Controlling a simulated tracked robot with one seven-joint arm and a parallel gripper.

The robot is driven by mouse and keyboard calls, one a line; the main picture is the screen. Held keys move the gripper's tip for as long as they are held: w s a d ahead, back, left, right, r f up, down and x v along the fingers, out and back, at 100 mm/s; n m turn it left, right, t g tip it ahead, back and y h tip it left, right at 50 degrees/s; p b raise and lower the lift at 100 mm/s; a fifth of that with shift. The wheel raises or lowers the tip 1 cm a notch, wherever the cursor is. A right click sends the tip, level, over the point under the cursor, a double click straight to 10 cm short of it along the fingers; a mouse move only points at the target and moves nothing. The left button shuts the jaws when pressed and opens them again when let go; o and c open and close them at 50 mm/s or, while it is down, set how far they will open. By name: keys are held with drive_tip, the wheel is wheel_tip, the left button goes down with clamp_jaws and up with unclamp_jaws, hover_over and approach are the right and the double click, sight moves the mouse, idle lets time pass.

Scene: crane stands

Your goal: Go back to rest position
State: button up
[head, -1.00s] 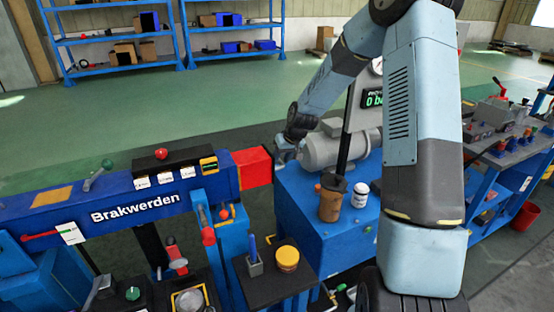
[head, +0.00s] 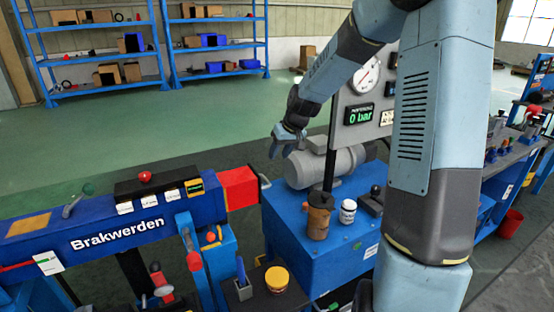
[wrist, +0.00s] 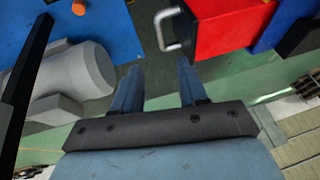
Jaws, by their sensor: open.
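My gripper (head: 287,140) is open and empty in the head view. In the head view my arm bends down from the upper right to the gripper.
A blue pump cabinet (head: 284,236) carries a grey motor (head: 325,165), a brown cylinder (head: 319,218) and a white jar (head: 347,211). A gauge panel reading "0 bar" (head: 360,115) stands close right of my gripper. Blue shelves (head: 95,58) stand far back. Green floor between is open.

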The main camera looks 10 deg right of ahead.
drive_tip(key=shift+s+d+r, duration=0.1)
drive_tip(key=shift+r, duration=0.1)
drive_tip(key=s+r+h, duration=0.2)
drive_tip(key=s+r, duration=0.4)
drive_tip(key=s, duration=0.3)
drive_tip(key=s+r+h, duration=0.1)
drive_tip(key=s+r, duration=0.6)
drive_tip(key=s, duration=0.2)
drive_tip(key=s+d+r+m, duration=0.1)
drive_tip(key=s+r, duration=0.1)
drive_tip(key=s, duration=0.7)
drive_tip(key=s+d+r+m+t, duration=0.1)
drive_tip(key=s+d, duration=0.1)
drive_tip(key=s, duration=0.6)
drive_tip(key=shift+s+r+m+t, duration=0.3)
drive_tip(key=shift+s+r, duration=0.05)
